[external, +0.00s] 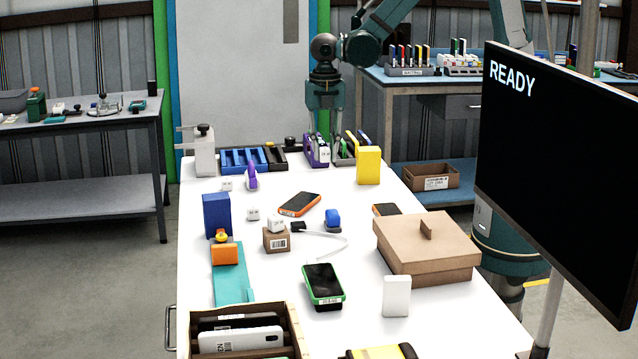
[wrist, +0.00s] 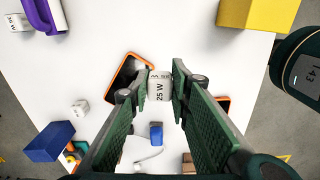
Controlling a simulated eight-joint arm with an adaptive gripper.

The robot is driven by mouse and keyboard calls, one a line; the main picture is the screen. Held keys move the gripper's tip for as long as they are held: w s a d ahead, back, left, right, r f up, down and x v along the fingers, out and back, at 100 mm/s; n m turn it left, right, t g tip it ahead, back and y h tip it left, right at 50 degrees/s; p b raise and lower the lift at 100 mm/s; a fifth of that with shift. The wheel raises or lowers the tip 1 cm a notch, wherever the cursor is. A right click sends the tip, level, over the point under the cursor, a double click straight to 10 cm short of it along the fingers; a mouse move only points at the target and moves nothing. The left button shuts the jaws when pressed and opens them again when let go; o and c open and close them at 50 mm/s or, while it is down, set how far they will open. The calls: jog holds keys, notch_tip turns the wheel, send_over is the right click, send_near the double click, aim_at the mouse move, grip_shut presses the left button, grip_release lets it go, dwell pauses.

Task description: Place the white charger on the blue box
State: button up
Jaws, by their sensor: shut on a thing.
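My gripper (wrist: 158,88) is shut on the white charger (wrist: 159,86), a small cube marked 25 W, held between the fingertips in the wrist view. The blue box (external: 217,215) stands upright on the left side of the table, well apart from my gripper. It also shows at the lower left of the wrist view (wrist: 50,141).
Other white cubes lie near the purple item (external: 251,175) and mid-table (external: 253,213); one sits on a small carton (external: 277,240). An orange-edged phone (external: 300,204), a yellow box (external: 368,165) and a large lidded carton (external: 427,246) stand around. A monitor (external: 560,170) is at right.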

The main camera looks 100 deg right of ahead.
jog(key=w+a+r+p, duration=0.2)
jog(key=w+a+r, duration=0.15)
jog(key=w, duration=0.55)
jog(key=w+a+r+p, duration=0.25)
jog(key=w+a, duration=0.25)
jog(key=w, duration=0.5)
notch_tip(320, 180, up, 4)
jog(key=n+p, duration=0.1)
jog(key=p, duration=0.1)
send_over(216, 195)
jog(key=shift+f, duration=3.05)
jog(key=shift+f, duration=1.9)
jog(key=shift+f, duration=0.2)
jog(key=o, duration=0.9)
